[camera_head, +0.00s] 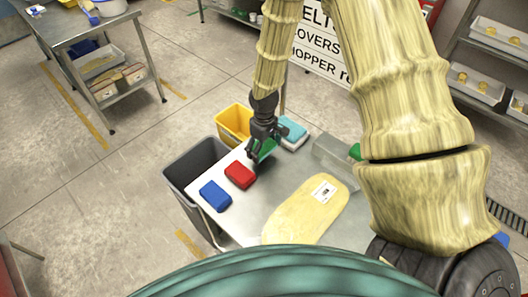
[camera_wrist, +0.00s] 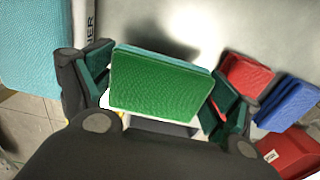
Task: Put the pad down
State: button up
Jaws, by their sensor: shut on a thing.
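My gripper (camera_head: 261,146) is shut on a green pad (camera_wrist: 155,85), which has a thin light-blue layer along its far edge. In the head view the green pad (camera_head: 266,149) shows only in part behind the fingers. A dark shadow beside it in the wrist view suggests it is a little above the steel table (camera_head: 274,184); the exact gap cannot be told. On the table, a red pad (camera_head: 240,174) and a blue pad (camera_head: 215,196) lie to the left and nearer, and a teal-and-white pad (camera_head: 291,133) lies just to the right.
A yellow bin (camera_head: 234,122) and a grey bin (camera_head: 190,166) stand off the table's left edge. A clear container (camera_head: 335,153) sits at the right. A pale yellow board (camera_head: 287,222) with a label lies on the front part. Bare steel shows between the pads and board.

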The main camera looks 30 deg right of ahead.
aim_at(264, 147)
jog(key=shift+s+f+p, duration=0.15)
jog(key=shift+f+p, duration=0.35)
jog(key=shift+f, duration=1.2)
jog(key=shift+f, duration=0.2)
jog(key=o, duration=1.1)
jog(key=shift+r, duration=0.15)
jog(key=shift+r+b, duration=1.5)
jog(key=shift+r, duration=4.55)
